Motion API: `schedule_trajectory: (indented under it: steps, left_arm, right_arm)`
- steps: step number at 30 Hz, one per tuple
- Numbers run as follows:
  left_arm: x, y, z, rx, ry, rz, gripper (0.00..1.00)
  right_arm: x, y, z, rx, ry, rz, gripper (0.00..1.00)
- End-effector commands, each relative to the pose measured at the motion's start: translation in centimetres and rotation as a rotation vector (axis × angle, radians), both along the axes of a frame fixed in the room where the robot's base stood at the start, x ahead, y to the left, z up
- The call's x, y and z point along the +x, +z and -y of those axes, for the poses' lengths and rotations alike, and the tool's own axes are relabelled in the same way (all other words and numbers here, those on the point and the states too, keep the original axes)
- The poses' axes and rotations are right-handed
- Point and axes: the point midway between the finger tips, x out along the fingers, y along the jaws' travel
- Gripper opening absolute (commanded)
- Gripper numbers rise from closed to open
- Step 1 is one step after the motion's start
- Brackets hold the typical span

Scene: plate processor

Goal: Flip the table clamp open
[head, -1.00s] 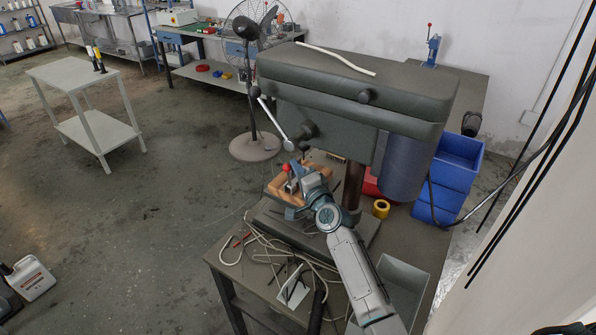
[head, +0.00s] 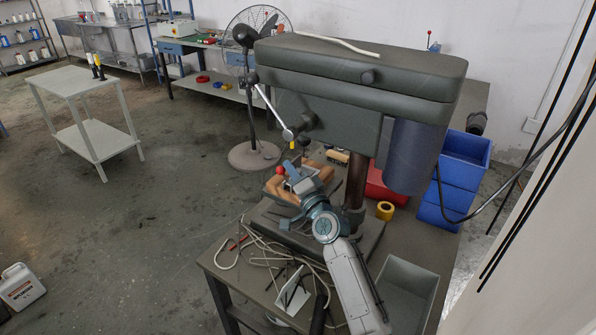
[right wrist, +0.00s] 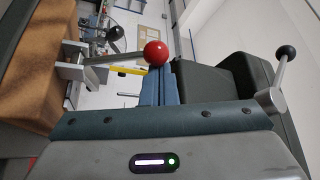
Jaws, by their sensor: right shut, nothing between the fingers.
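The table clamp has a red ball knob (head: 280,170) on a metal lever and stands by a wooden block (head: 275,187) on the drill press table. In the right wrist view the red knob (right wrist: 155,53) sits at the end of the lever, which runs left to a metal bracket (right wrist: 72,62). My right gripper (head: 291,171) is shut and empty, just right of the knob. In the right wrist view its blue fingers (right wrist: 159,78) appear right below the knob; I cannot tell whether they touch it. My forearm and gripper hide part of the clamp. My left gripper is out of view.
The drill press head (head: 360,80) overhangs the clamp, with its ball-ended feed handle (head: 272,112) close by. Cables (head: 255,250) lie on the bench's front left. Blue bins (head: 455,180), a yellow tape roll (head: 385,210) and a grey tray (head: 408,290) are to the right.

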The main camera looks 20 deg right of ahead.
Motion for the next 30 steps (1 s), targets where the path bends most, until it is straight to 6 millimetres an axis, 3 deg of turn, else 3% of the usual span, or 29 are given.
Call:
schedule_trajectory:
  steps: [15, 30]
  left_arm:
    - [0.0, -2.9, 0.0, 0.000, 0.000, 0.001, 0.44]
    - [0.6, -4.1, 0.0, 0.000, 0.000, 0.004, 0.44]
  right_arm:
    - [-1.9, -2.5, -2.5, 0.003, 0.000, -0.001, 0.00]
    - [-2.6, -4.0, -3.4, 0.002, 0.001, -0.002, 0.00]
